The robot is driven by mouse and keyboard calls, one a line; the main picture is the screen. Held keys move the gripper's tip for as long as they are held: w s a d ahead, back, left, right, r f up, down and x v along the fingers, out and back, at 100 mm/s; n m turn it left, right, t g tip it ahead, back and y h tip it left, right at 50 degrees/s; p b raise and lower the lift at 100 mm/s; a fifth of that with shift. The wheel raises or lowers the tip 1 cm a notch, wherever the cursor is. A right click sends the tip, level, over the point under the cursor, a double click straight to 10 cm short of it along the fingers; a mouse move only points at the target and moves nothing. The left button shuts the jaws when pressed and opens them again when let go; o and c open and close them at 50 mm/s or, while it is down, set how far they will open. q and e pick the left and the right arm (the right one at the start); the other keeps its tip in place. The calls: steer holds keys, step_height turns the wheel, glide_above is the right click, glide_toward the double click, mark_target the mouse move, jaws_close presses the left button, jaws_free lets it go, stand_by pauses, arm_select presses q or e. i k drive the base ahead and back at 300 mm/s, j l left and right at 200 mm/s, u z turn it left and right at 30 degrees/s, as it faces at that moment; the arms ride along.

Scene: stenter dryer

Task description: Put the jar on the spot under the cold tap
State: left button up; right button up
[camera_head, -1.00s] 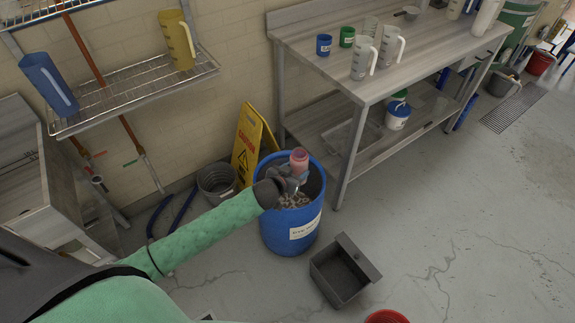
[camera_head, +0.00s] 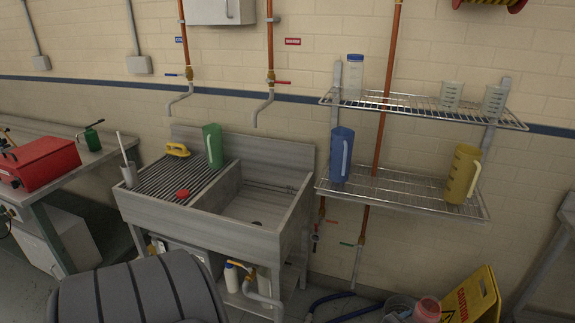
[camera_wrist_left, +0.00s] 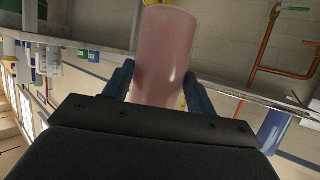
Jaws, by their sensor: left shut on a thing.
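A pinkish-red jar (camera_wrist_left: 165,55) stands between the two fingers of my left gripper (camera_wrist_left: 158,80), which is shut on it. In the head view the jar (camera_head: 427,308) shows at the bottom edge, right of the sink and near the yellow caution sign. The cold tap (camera_head: 180,92), with a blue lever and blue label, is on the wall at the left. Its spout hangs above the ribbed draining board (camera_head: 155,178) of the sink. A flat red round piece (camera_head: 182,193) lies on that board. My right gripper is not in view.
The hot tap (camera_head: 268,95) hangs over the basin (camera_head: 255,207). Wire shelves (camera_head: 400,187) with jugs project at the right.

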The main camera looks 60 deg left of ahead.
mark_target(181, 172)
steer(key=k+j+u, duration=0.1)
steer(key=j+u, duration=1)
steer(key=u, duration=0.15)
steer(key=j+u, duration=0.4)
steer(key=i+l, duration=0.05)
